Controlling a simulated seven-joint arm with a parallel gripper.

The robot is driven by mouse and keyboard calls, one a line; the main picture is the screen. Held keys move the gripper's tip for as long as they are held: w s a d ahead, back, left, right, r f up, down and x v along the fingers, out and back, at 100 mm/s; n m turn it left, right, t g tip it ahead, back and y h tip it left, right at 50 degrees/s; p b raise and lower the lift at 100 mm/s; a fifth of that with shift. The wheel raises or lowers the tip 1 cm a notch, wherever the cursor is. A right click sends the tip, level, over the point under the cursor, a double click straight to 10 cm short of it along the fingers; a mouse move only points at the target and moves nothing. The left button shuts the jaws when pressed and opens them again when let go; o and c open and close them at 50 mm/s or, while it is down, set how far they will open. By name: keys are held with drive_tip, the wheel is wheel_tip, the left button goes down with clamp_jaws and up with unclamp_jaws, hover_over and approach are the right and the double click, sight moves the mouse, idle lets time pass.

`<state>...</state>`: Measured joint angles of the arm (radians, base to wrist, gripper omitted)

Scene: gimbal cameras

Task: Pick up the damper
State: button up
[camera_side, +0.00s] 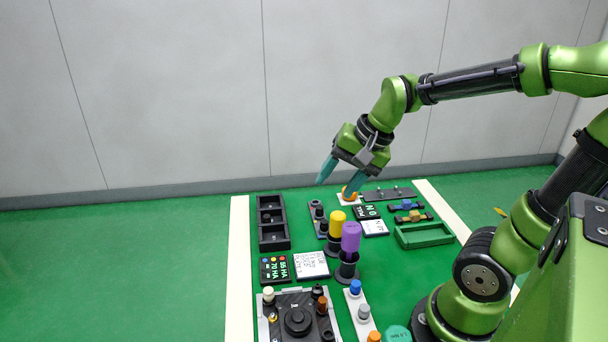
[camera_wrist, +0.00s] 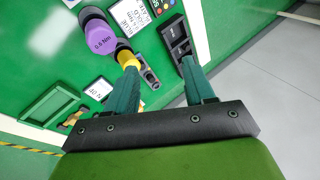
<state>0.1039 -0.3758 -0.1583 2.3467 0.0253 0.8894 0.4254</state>
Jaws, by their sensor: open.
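My gripper (camera_side: 338,180) is open and empty, tilted downward above the back of the green work surface. In the wrist view its two teal fingers (camera_wrist: 159,68) stand wide apart with nothing between them but the surface and part of a grey plate. I cannot tell for certain which part is the damper. Small candidates are black cylindrical parts on a narrow grey plate (camera_side: 317,212), an orange ring-like part (camera_side: 350,195) beneath the gripper, and a blue part (camera_side: 405,207) and a tan part (camera_side: 413,216) on dark bars at the right.
A yellow-topped tool (camera_side: 337,224) and a purple-topped tool (camera_side: 351,237) stand upright in front of the gripper. A black compartment tray (camera_side: 262,240) lies left, a green tray (camera_side: 424,236) right. A grey fixture (camera_side: 280,303) is in front. The green floor at left is clear.

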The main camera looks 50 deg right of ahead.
drive_tip(key=w+d+f+m, duration=0.3)
drive_tip(key=d+m, duration=0.5)
drive_tip(key=m, duration=0.3)
drive_tip(key=m+g+h, duration=0.1)
drive_tip(key=m, duration=1.1)
approach(320, 207)
drive_tip(key=shift+m, duration=0.3)
drive_tip(key=x, duration=0.9)
drive_tip(key=shift+s+r, duration=0.1)
clamp_jaws()
